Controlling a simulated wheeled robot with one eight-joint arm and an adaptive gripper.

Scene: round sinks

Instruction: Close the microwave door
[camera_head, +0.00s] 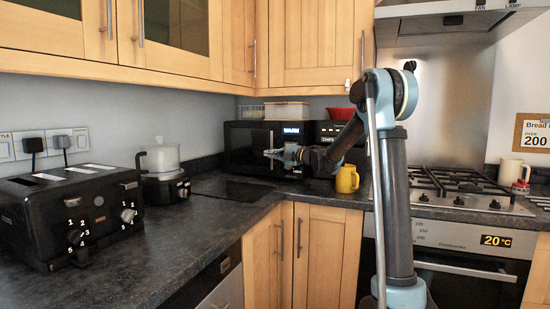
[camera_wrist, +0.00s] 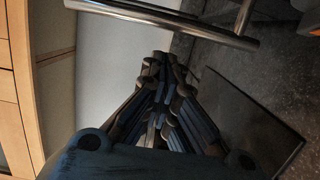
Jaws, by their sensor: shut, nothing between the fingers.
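The black microwave (camera_head: 246,142) stands in the back corner of the counter, with a lit blue display on its right. Its dark door faces out and looks about flush with the front; I cannot tell whether a small gap is left. My gripper (camera_head: 268,154) is in front of the microwave's face, near the door's handle side, pointing left. In the wrist view my gripper (camera_wrist: 160,120) is shut and empty. A shiny metal bar (camera_wrist: 165,22) runs past its fingertips there, apart from them in the picture; it may be the door handle. Contact cannot be told.
A yellow mug (camera_head: 346,180) stands on the counter close under my arm. A dark flat board (camera_head: 232,189) lies before the microwave and shows in the wrist view (camera_wrist: 245,125). A toaster (camera_head: 70,215) and white-topped appliance (camera_head: 162,165) stand left. Containers and a red bowl sit on top.

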